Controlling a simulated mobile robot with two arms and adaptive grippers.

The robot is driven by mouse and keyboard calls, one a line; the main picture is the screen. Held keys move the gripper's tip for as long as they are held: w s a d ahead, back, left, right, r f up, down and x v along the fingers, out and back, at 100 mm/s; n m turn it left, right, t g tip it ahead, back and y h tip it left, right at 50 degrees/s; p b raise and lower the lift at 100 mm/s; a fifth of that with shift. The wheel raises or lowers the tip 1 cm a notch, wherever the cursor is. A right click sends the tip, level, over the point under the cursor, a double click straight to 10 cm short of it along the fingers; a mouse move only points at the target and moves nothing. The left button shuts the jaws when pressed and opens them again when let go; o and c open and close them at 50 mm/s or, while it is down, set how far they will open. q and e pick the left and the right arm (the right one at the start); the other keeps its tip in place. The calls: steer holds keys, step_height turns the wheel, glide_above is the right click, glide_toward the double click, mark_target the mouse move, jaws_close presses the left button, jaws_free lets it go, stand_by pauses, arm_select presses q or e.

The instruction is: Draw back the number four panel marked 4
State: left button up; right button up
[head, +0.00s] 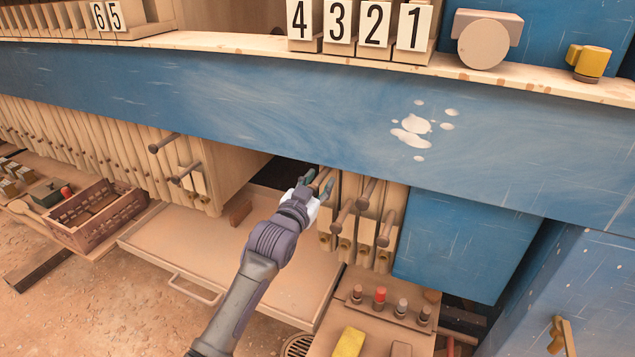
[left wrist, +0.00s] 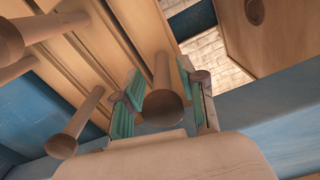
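The plate marked 4 (head: 299,19) stands on top of the blue beam, left of plates 3, 2 and 1. Below the beam, the leftmost panel of the right-hand group (head: 325,222) lines up with it. My left gripper (head: 316,187) is at that panel's peg handle, partly hiding it. In the left wrist view, the round-ended peg (left wrist: 166,108) lies between the two teal-padded fingers (left wrist: 160,100). The fingers are spread, with a gap visible on the left side, so they do not look closed on it. My right gripper is not in view.
Neighbouring peg handles (head: 342,217) stick out close on the right. An open gap lies left of the panel, before another panel stack (head: 200,175). A tray (head: 190,240) is below, with bottles (head: 380,295) at the lower right.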

arm_select(q)
steer(key=v, duration=1.2)
stand_by(0.5)
